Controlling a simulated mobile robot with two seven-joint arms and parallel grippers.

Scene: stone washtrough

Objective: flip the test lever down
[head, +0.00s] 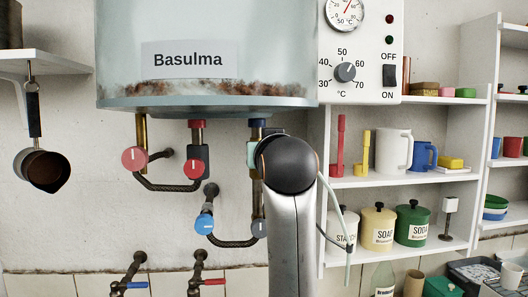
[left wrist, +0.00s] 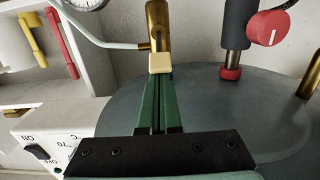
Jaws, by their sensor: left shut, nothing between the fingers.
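My left gripper (left wrist: 159,78) is shut and empty, its two green fingers together in the left wrist view. A small cream block (left wrist: 160,62) shows right at the fingertips, below a brass fitting (left wrist: 157,20) under the boiler. I cannot tell whether the block is the test lever's end or part of the fingers. No lever is clearly visible, so its position cannot be told. My right gripper is in neither view.
The boiler (head: 225,45) hangs above; its grey underside (left wrist: 240,110) is close to the fingers. A red knob (head: 134,160) and blue knob (head: 204,222) sit on pipes to the left. A pale green tube (head: 335,205) hangs at right, before shelves (head: 400,180).

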